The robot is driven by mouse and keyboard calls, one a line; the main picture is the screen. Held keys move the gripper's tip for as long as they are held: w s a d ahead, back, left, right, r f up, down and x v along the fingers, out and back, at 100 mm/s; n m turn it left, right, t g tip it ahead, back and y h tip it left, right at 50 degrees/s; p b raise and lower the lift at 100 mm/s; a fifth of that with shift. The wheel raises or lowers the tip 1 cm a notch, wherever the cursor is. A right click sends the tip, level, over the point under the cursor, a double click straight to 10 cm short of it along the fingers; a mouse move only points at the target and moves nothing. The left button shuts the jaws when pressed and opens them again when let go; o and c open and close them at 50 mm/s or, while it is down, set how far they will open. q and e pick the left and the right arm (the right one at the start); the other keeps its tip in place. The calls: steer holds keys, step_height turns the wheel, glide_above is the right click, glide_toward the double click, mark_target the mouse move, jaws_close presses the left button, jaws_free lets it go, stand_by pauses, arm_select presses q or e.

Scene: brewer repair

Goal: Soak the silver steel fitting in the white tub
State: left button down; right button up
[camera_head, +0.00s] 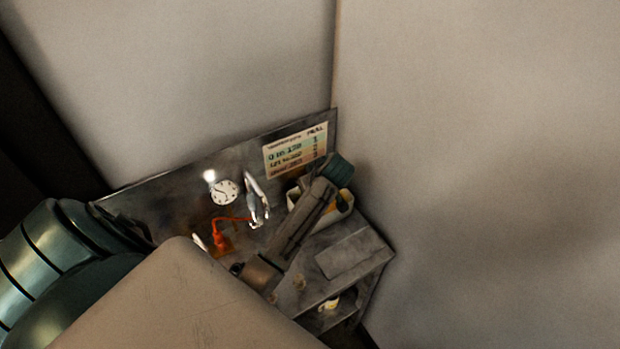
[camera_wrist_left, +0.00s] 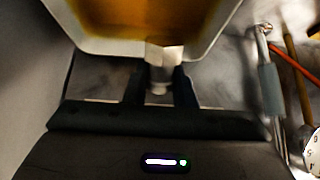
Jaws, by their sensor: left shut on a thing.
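The white tub (camera_head: 347,208) stands near the right side of the steel bench, partly hidden behind my left arm in the head view. In the left wrist view the tub (camera_wrist_left: 88,47) fills the top and holds amber liquid. My left gripper (camera_wrist_left: 163,80) is shut on the silver steel fitting (camera_wrist_left: 164,57). The fitting overlaps the tub's near rim in this view; whether it touches the rim, I cannot tell. My left fingertips and the fitting are hidden in the head view. My right gripper is not in view.
A steel back panel carries a round dial (camera_head: 225,192) and a printed sign (camera_head: 296,151). An orange object with a cord (camera_head: 220,238) and a silver lever (camera_head: 256,196) stand left of the tub. A small yellow-white cup (camera_head: 329,304) sits low at the front. A wall is close on the right.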

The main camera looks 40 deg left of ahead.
arm_select(q)
steer(key=shift+a+f+b, duration=0.1)
steer(key=shift+f+b, duration=0.25)
steer(key=shift+f, duration=0.5)
steer(key=f+b, duration=0.3)
steer(key=shift+d, duration=0.4)
steer(key=shift+a+f+b, duration=0.2)
steer(key=shift+f+b, duration=0.95)
steer(key=shift+f, duration=0.25)
steer(key=shift+d, duration=0.1)
steer(key=shift+r, duration=0.15)
stand_by(1.5)
